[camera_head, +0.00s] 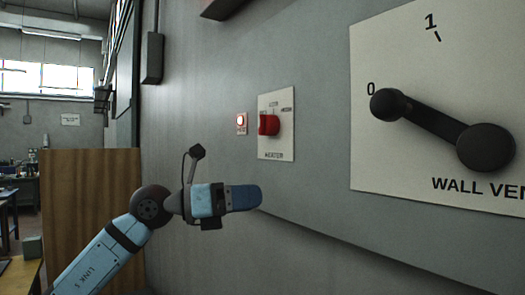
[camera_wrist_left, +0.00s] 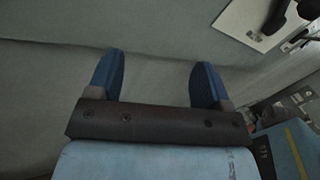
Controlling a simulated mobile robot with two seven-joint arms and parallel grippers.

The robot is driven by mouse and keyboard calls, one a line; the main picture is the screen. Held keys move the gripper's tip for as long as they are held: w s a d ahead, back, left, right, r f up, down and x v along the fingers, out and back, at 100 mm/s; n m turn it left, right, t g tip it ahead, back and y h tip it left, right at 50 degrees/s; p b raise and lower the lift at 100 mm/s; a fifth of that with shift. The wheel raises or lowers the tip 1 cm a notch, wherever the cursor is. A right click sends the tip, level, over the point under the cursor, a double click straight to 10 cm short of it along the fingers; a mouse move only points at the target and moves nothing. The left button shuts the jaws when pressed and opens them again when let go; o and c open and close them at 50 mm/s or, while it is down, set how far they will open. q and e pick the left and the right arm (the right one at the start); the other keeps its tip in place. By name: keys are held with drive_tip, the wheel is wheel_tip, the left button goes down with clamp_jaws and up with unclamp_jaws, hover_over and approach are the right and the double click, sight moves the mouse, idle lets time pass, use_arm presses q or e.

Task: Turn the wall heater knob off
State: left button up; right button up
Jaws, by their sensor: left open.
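The red heater knob (camera_head: 269,125) sits on a white plate (camera_head: 276,145) marked LOW, HIGH and HEATER, fixed to the grey wall panel. Its grip appears turned toward the left; the label there is too small to read surely. A small red light (camera_head: 241,120) glows left of the plate. My left gripper (camera_head: 258,197) is below the knob, apart from it, pointing right. The left wrist view shows its two blue fingers (camera_wrist_left: 156,78) spread with nothing between them. The knob is not seen in that view. My right gripper is not in view.
A large plate with a black lever (camera_head: 435,122), marked 0, 1 and WALL VEN, is at the right; part of it shows in the left wrist view (camera_wrist_left: 262,22). A brown wooden panel (camera_head: 90,205) stands behind my left arm.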

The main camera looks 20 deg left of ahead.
sight(260, 126)
use_arm(q)
drive_tip(key=s+a+r+t+y, duration=0.1)
drive_tip(key=a+r+t+y, duration=0.25)
drive_tip(key=r, duration=0.35)
drive_tip(key=s+a+r+t+y, duration=0.1)
drive_tip(key=a+r+t+y, duration=0.1)
drive_tip(key=a+r, duration=0.35)
drive_tip(key=shift+m, duration=0.4)
drive_tip(key=p+x, duration=0.1)
drive_tip(key=x, duration=0.3)
drive_tip(key=r+p+x, duration=0.1)
drive_tip(key=p+x, duration=0.1)
drive_tip(key=x, duration=0.3)
drive_tip(key=p+x, duration=0.1)
drive_tip(key=x, duration=0.4)
drive_tip(key=shift+s+d+r+p, duration=0.2)
drive_tip(key=shift+s+d+p, duration=0.15)
drive_tip(key=shift+d+p, duration=0.05)
drive_tip(key=shift+w+d+f, duration=0.1)
drive_tip(key=shift+w+d, duration=0.1)
drive_tip(key=shift+w, duration=0.1)
drive_tip(key=shift+c, duration=0.3)
drive_tip(key=c, duration=0.9)
